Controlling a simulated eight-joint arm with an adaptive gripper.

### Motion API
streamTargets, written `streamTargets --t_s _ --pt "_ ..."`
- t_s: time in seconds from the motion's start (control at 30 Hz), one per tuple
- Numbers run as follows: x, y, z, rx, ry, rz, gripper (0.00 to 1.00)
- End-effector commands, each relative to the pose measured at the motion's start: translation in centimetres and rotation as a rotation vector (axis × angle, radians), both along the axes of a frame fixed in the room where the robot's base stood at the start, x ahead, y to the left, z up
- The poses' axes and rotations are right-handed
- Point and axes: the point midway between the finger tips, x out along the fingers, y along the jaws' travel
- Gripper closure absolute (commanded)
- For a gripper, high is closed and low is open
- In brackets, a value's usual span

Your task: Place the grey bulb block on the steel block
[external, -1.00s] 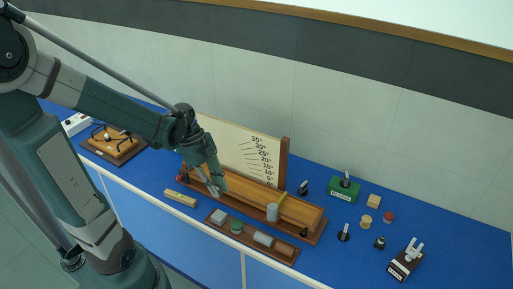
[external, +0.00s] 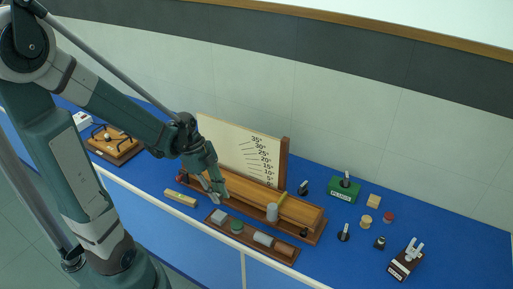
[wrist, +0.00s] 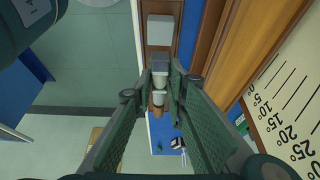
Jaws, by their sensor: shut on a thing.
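My gripper (external: 215,201) points down just above the left end of the brown tray (external: 249,241). In the wrist view its fingers (wrist: 160,76) close on a small grey block with a darker face, which I take as the grey bulb block (wrist: 160,66). The fingers hide it in the external view. A pale silver-grey block (external: 219,217), seemingly the steel block, sits at the tray's left end, close under the gripper. I cannot tell whether the held block touches anything.
The wooden ramp with a grey cylinder (external: 272,212) and the upright angle board (external: 240,152) stand close behind the tray. A yellowish bar (external: 181,198) lies to the left. A green box (external: 344,189) and several small pieces stand to the right.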

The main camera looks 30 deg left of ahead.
Motion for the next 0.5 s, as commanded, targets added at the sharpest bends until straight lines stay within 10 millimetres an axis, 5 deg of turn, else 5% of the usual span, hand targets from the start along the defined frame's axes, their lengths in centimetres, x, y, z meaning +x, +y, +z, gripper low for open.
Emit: streamTargets --t_s 0.5 --pt "0.0 0.0 -3.6 0.000 0.000 0.000 0.96"
